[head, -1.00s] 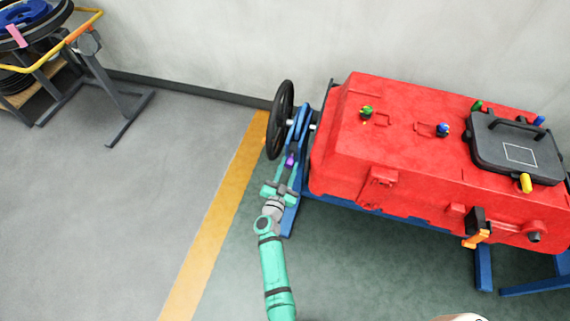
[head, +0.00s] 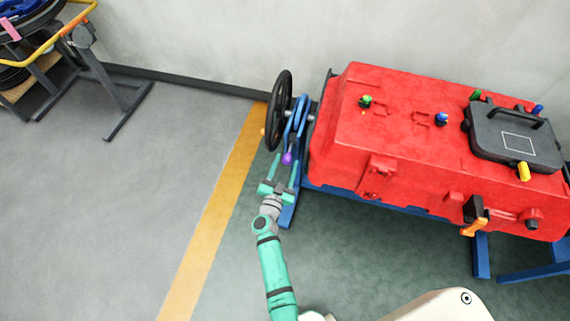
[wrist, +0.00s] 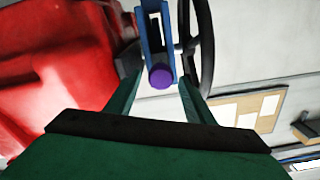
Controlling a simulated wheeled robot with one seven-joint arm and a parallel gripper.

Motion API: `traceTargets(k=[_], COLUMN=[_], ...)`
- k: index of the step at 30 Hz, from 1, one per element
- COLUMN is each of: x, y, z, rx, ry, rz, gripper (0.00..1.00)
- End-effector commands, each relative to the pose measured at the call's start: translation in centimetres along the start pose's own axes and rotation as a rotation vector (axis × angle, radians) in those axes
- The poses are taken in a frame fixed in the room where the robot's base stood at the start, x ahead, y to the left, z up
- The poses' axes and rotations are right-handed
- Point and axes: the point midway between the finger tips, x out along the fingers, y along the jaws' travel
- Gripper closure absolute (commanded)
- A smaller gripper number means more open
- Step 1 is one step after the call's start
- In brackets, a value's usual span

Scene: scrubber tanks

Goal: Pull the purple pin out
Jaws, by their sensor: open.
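The purple pin (head: 287,158) shows as a small purple knob low on the blue bracket (head: 294,122) beside the black handwheel (head: 278,112), at the left end of the red tank. In the wrist view the round purple head of the pin (wrist: 160,77) faces the camera, in front of the blue bracket (wrist: 155,35). My gripper (head: 284,168) is open, its green fingers pointing at the pin. In the wrist view the fingers of my gripper (wrist: 160,95) stand left and right of the pin's head with clear gaps. I cannot tell the exact depth between fingertips and pin.
The red tank (head: 410,130) fills the right side, with a black lid (head: 515,145) and an orange-handled valve (head: 474,228). The wall is close behind. Open floor (head: 130,210) lies left of the yellow line (head: 215,200). A cart (head: 95,60) stands at far left.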

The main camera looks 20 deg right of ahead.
Motion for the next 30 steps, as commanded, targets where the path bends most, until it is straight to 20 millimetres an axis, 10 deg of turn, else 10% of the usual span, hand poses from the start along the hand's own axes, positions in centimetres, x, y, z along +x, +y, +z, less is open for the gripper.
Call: traceTargets(k=[18, 30], x=[-9.5, -10.8], y=[0.0, -0.1], z=[0.1, 0.1], rx=[-0.001, 0.000], ry=[-0.002, -0.001], rz=[-0.001, -0.002], gripper=[0.52, 0.52])
